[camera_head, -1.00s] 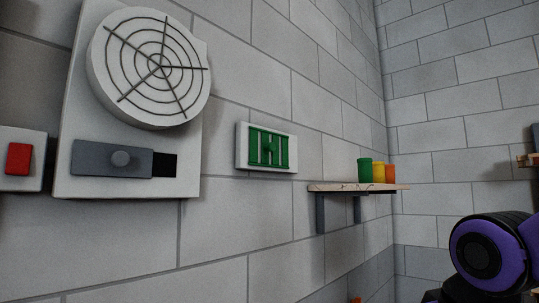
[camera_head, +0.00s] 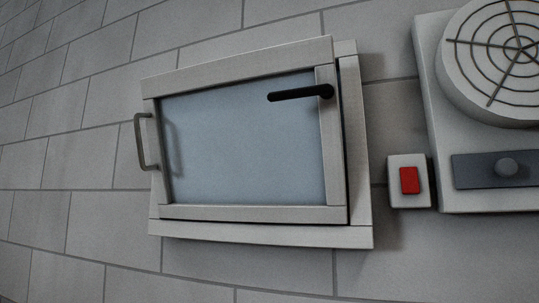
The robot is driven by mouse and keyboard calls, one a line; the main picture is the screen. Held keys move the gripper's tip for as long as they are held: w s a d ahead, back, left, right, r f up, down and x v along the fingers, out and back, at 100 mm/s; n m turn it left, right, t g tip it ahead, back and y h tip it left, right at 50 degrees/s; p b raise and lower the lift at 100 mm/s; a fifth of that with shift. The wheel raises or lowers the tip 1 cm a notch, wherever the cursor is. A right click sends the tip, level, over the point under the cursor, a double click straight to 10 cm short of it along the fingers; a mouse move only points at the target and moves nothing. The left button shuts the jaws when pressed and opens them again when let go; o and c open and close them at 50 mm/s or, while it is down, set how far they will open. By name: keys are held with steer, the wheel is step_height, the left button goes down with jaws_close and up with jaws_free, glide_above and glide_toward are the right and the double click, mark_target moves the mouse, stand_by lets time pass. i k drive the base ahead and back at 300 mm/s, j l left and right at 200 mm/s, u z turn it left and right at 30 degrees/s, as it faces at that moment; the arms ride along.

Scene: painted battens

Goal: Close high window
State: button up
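The high window (camera_head: 245,215) is on the block wall in the head view. It has a pale frame and a blue-grey pane (camera_head: 240,145). Its sash looks slightly ajar, with a dark gap along the right side and the sash standing proud of the outer frame. A black lever handle (camera_head: 300,93) sits at the upper right of the sash, pointing left. A grey pull handle (camera_head: 143,142) is on the left side. My gripper is not in view.
A white switch plate with a red rocker (camera_head: 409,180) is right of the window. The wall left of the window is bare.

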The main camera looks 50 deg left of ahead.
mark_target(220, 150)
steer(key=u, duration=2.2)
